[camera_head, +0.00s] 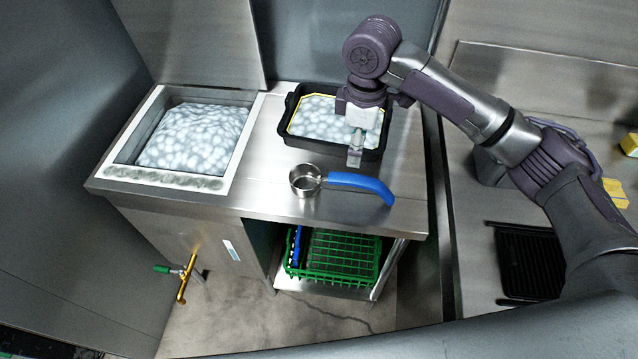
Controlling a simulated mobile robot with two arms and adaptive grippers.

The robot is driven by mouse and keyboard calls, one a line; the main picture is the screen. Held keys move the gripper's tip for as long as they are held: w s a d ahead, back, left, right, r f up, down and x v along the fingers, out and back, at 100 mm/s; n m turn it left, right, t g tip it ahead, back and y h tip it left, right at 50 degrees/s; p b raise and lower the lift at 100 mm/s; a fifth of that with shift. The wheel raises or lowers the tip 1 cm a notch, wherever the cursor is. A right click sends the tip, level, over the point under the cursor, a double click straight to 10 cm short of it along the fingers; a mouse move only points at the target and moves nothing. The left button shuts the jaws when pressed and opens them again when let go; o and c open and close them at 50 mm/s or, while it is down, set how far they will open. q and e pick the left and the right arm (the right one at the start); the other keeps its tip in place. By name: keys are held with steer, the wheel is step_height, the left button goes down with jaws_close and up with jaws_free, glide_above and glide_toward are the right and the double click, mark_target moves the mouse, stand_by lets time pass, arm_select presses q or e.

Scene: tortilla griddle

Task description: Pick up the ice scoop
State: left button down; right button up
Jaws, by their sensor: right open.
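The ice scoop is a small round metal cup (306,180) with a curved blue handle (362,183). It lies on the steel counter near the front edge, its handle pointing right. My right gripper (355,158) is open and points down, just above and behind the handle, in front of the black tub. No contact with the scoop is visible. My left gripper is not in view.
A black tub (287,118) of ice stands behind the scoop. A steel ice bin (125,174) full of ice is set in the counter at left. A green crate (335,262) sits on the shelf below. The counter left of the scoop is clear.

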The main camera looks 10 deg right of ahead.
mark_target(355, 178)
steer(key=f, duration=0.3)
steer(key=f+p, duration=0.1)
steer(key=f, duration=0.3)
steer(key=shift+w+d+f, duration=0.1)
steer(key=shift+d+f, duration=0.1)
steer(key=shift+f, duration=0.05)
step_height(355, 178, down, 5)
steer(key=shift+r+p, duration=0.1)
steer(key=shift+p, duration=1.05)
steer(key=shift+f, duration=0.4)
steer(key=c, duration=1.1)
jaws_close()
steer(key=shift+r, duration=0.1)
